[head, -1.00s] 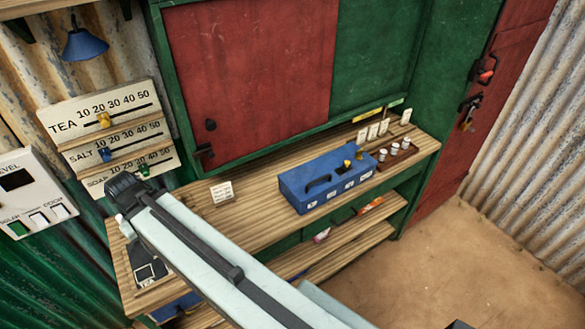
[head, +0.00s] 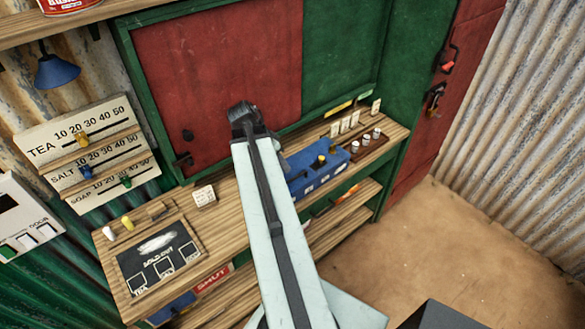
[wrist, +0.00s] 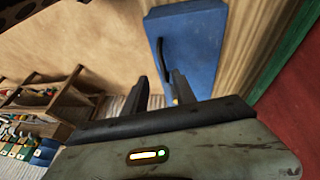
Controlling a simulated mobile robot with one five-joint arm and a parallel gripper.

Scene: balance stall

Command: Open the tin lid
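The tin appears to be the blue box (head: 325,174) on the wooden counter, partly hidden behind my arm in the head view. Its lid looks shut. In the head view my gripper's fingers are hidden behind the wrist.
Several white-capped jars (head: 366,139) stand right of the tin. A small white card (head: 204,196) and a blackboard (head: 158,258) are on the counter to the left. A red panel (head: 225,80) rises behind. The floor (head: 440,245) at right is clear.

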